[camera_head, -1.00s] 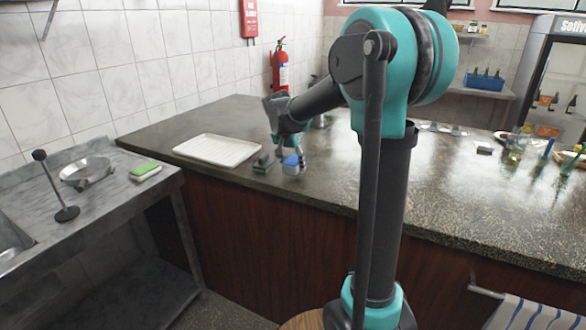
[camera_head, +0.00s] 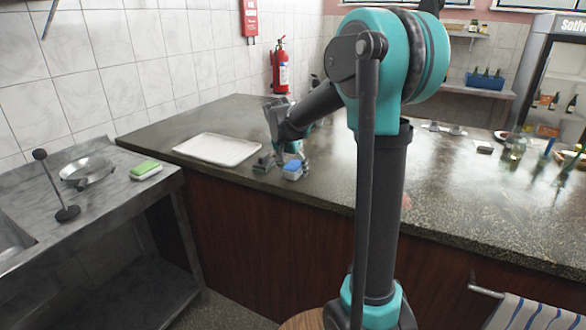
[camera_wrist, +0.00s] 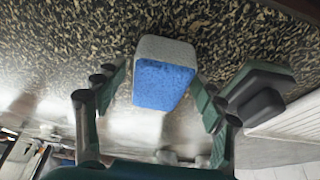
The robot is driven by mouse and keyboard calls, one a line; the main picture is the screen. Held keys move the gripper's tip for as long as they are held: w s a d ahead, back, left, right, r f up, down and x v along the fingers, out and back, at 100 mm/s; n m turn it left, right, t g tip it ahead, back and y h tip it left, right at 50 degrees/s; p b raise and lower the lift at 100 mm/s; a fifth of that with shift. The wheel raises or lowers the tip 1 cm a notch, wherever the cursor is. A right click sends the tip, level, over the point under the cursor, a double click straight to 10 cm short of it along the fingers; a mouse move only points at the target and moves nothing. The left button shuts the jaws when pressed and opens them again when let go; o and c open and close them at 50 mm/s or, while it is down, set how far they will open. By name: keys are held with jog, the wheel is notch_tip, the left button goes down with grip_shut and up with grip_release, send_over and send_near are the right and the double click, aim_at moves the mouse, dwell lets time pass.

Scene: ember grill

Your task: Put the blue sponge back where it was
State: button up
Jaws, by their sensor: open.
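The blue sponge (camera_head: 292,172), a block with a blue layer and a pale grey layer, is on the dark speckled counter (camera_head: 300,195) near its front edge. In the wrist view its blue face (camera_wrist: 162,86) shows between my fingers, with a visible gap on either side. My gripper (camera_head: 292,157) is open just above and around the sponge. In the wrist view my open gripper (camera_wrist: 158,98) shows both fingers apart, holding nothing. In the head view my fingers partly cover the sponge's top.
A dark grey-green block (camera_head: 262,163) sits close left of the sponge. A white tray (camera_head: 218,149) lies further left. A green sponge (camera_head: 146,170) and a metal pan (camera_head: 87,172) are on the sink unit. Bottles stand at the counter's far right.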

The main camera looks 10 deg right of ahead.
jog(key=v, duration=1.2)
jog(key=shift+r, duration=0.2)
jog(key=shift+d+f, duration=0.1)
